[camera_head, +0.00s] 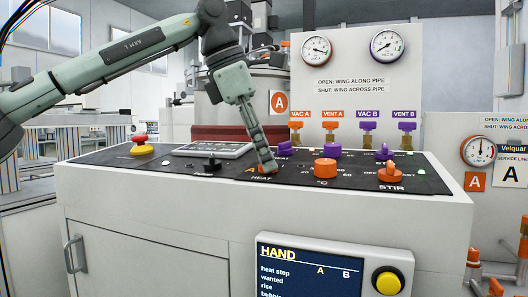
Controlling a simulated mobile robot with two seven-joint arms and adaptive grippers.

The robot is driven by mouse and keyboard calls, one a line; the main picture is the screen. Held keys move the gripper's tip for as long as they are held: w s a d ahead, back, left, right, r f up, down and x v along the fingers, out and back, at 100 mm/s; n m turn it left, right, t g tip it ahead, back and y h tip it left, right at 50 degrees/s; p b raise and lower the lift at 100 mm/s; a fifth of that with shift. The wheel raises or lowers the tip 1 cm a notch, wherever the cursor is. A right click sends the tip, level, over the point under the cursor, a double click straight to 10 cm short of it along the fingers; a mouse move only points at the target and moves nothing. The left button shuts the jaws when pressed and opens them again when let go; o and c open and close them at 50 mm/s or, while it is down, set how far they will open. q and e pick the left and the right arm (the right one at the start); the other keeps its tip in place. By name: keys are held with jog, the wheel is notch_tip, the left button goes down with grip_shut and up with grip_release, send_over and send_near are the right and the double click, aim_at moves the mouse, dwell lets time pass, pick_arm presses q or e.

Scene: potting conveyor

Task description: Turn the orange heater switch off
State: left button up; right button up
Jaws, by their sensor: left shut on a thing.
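My left gripper (268,166) reaches down from the upper left to the black control panel (130,157). Its fingers are shut at the orange heater switch, just above the HEAT label (261,178). The fingers hide nearly all of that switch, so I cannot tell which way it points. Only a small orange mark (250,170) shows just left of the fingertips. My right gripper is not in view.
Right of the fingers stand an orange knob (325,168), purple knobs (332,150) and an orange STIR knob (391,174). A red-topped emergency button (141,145) and black knob (212,164) are left. Gauges and wing valves (332,129) stand behind. A HAND display (320,268) is in front.

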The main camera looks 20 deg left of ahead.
pick_arm(q)
jog(key=shift+f, duration=0.1)
jog(key=shift+n, duration=0.5)
jog(key=o, duration=1.2)
jog(key=shift+c, duration=0.2)
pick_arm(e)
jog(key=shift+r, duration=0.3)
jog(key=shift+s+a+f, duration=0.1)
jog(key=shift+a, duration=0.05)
pick_arm(q)
jog(key=shift+r, duration=0.3)
jog(key=v, duration=1.1)
jog(key=shift+s+r, duration=0.25)
jog(key=shift+r, duration=0.05)
jog(key=shift+a, duration=0.1)
